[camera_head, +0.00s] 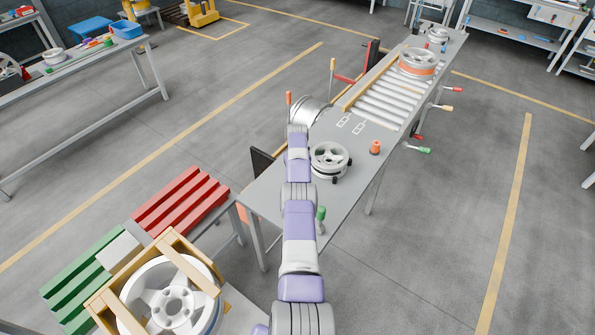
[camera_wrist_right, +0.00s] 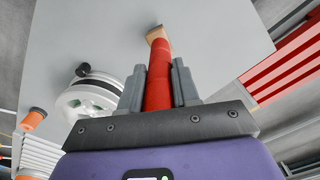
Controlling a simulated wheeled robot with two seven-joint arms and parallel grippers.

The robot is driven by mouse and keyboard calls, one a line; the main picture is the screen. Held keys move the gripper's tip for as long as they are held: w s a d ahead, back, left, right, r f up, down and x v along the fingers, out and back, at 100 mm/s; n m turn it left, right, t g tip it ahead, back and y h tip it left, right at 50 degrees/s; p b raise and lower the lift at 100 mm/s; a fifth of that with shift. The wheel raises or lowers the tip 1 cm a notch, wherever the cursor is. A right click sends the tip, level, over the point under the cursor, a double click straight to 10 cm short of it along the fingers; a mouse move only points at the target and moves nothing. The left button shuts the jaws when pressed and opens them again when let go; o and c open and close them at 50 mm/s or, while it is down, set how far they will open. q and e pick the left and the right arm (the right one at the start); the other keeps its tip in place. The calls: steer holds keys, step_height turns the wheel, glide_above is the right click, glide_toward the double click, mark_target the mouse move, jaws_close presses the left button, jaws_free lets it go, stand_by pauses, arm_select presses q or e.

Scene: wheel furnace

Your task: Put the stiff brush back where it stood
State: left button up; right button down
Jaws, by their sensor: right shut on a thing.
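My right gripper (camera_wrist_right: 158,85) is shut on the stiff brush (camera_wrist_right: 158,62) in the right wrist view. The brush has a red handle between the two grey fingers and a tan end (camera_wrist_right: 155,34) pointing away from the palm, against the grey table top (camera_wrist_right: 105,40). I cannot tell whether that end touches the table. In the head view my right arm reaches up over the near part of the table (camera_head: 268,190). There the right gripper and the brush are hidden behind the arm. My left gripper is not in view.
A grey-white wheel (camera_head: 330,160) lies on the table right of my arm, with an orange cylinder (camera_head: 375,147) beyond it. Rollers (camera_head: 385,100) carry another wheel (camera_head: 417,62). Red slats (camera_head: 182,205) and a wooden frame around a wheel (camera_head: 165,298) are at lower left.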

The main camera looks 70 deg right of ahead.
steer(key=shift+f, duration=0.1)
steer(key=shift+c, duration=0.9)
jaws_free()
steer(key=r, duration=0.8)
steer(key=shift+w+a, duration=0.2)
steer(key=shift+w, duration=0.2)
steer(key=w+a+r+n, duration=0.1)
steer(key=w+a+r, duration=0.3)
steer(key=w+a, duration=0.5)
steer(key=w+a+r+n, duration=0.2)
steer(key=w+a+r, duration=0.2)
steer(key=w+a, duration=0.5)
steer(key=shift+w+a+r, duration=0.15)
steer(key=shift+w+a, duration=0.1)
steer(key=shift+w, duration=0.95)
